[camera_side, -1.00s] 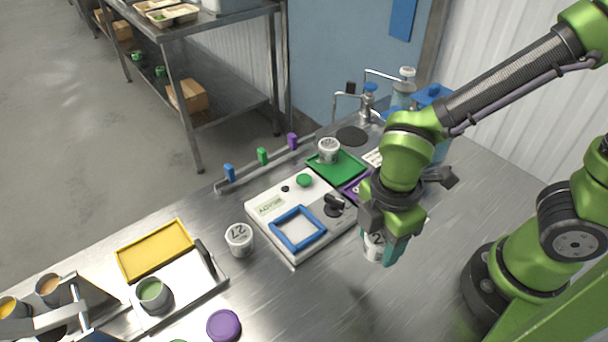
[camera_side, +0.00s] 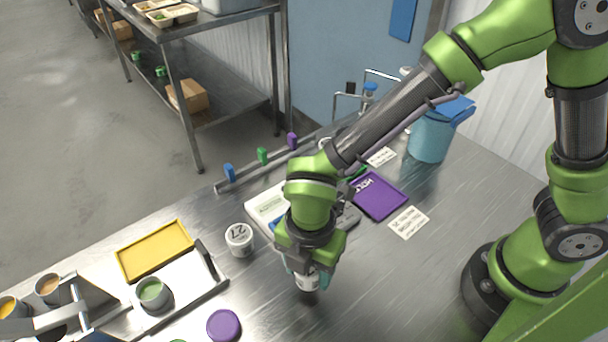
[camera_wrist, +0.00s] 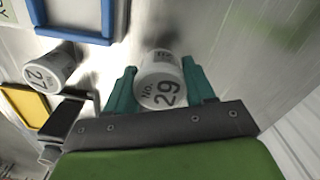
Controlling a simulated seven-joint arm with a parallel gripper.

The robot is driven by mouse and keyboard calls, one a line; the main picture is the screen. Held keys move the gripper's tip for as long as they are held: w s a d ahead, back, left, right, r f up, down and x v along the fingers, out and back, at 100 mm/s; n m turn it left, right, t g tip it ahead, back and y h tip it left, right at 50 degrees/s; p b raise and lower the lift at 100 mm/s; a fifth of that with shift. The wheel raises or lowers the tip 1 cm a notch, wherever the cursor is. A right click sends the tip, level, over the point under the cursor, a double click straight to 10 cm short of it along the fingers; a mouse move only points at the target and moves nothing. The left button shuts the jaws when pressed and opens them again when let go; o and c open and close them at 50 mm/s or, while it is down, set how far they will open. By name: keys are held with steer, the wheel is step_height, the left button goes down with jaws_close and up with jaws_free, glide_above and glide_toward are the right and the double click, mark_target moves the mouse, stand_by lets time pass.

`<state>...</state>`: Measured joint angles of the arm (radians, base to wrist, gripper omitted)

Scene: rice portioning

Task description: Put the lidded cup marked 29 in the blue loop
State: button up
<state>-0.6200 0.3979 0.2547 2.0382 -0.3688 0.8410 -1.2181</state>
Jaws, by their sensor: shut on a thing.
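The white lidded cup marked 29 (camera_wrist: 162,84) is between the teal fingers of my gripper (camera_wrist: 163,88), which is shut on it. In the side view my gripper (camera_side: 307,272) holds the cup (camera_side: 308,283) in front of the white scale, above or at the steel table; I cannot tell its exact height. The blue loop (camera_wrist: 72,14) is a square frame at the upper left of the wrist view, apart from the cup.
A white cup marked 27 (camera_side: 239,239) stands left of my gripper, also in the wrist view (camera_wrist: 48,67). A yellow tray (camera_side: 128,267), a green-filled cup (camera_side: 152,293) and a purple disc (camera_side: 223,325) are farther left. A purple tray (camera_side: 378,208) and blue-lidded pitcher (camera_side: 428,138) are right.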

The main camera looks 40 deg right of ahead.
mark_target(296, 279)
steer(key=shift+w+a+f, duration=0.1)
steer(key=shift+w+a, duration=0.6)
steer(key=shift+a, duration=0.1)
steer(key=shift+f, duration=1.75)
steer(key=shift+f, duration=0.1)
steer(key=o, duration=1)
steer(key=shift+o, duration=0.2)
